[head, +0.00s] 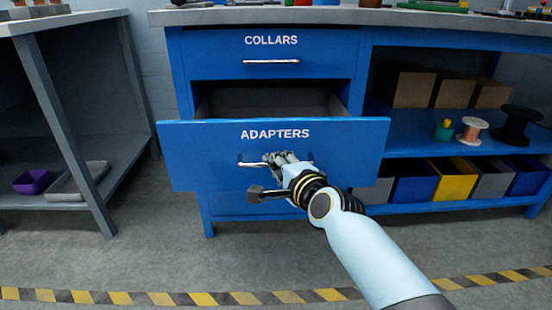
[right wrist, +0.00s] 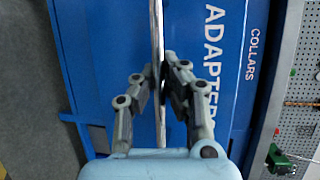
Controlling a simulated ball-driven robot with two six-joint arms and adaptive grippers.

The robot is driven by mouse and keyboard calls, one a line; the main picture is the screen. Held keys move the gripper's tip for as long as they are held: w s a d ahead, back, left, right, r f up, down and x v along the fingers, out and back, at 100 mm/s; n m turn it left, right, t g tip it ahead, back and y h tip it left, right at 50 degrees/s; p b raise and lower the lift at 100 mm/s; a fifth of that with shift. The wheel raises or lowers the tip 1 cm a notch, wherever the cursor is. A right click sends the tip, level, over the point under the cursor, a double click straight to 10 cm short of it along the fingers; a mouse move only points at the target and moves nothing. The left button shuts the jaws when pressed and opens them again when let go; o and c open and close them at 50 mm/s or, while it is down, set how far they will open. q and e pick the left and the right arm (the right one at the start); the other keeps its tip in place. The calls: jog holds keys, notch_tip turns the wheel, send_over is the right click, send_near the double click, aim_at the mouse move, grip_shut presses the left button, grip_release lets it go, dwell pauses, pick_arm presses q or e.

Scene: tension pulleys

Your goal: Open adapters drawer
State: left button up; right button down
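The blue adapters drawer (head: 215,155), labelled ADAPTERS, stands pulled out of the blue cabinet, and its dark inside shows behind the front. Its metal bar handle (head: 247,164) runs across the front. My right gripper (head: 282,158) is at the middle of this handle. In the right wrist view the handle (right wrist: 157,30) passes between my fingers, and the fingertips (right wrist: 166,72) are closed together around it. The collars drawer (head: 215,55) above is shut. My left gripper is not in view.
A grey shelf unit (head: 70,80) with a purple bin (head: 33,181) stands at the left. Shelves at the right hold cardboard boxes (head: 413,87), spools (head: 471,131) and coloured bins (head: 453,180). The floor in front is clear, with a yellow-black stripe (head: 205,298).

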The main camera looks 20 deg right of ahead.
jog(key=shift+s+a+f, duration=0.1)
jog(key=shift+s+f, duration=0.1)
jog(key=shift+s, duration=0.15)
jog(key=c, duration=1.4)
grip_release()
jog(key=shift+w+r, duration=0.1)
jog(key=v, duration=1.2)
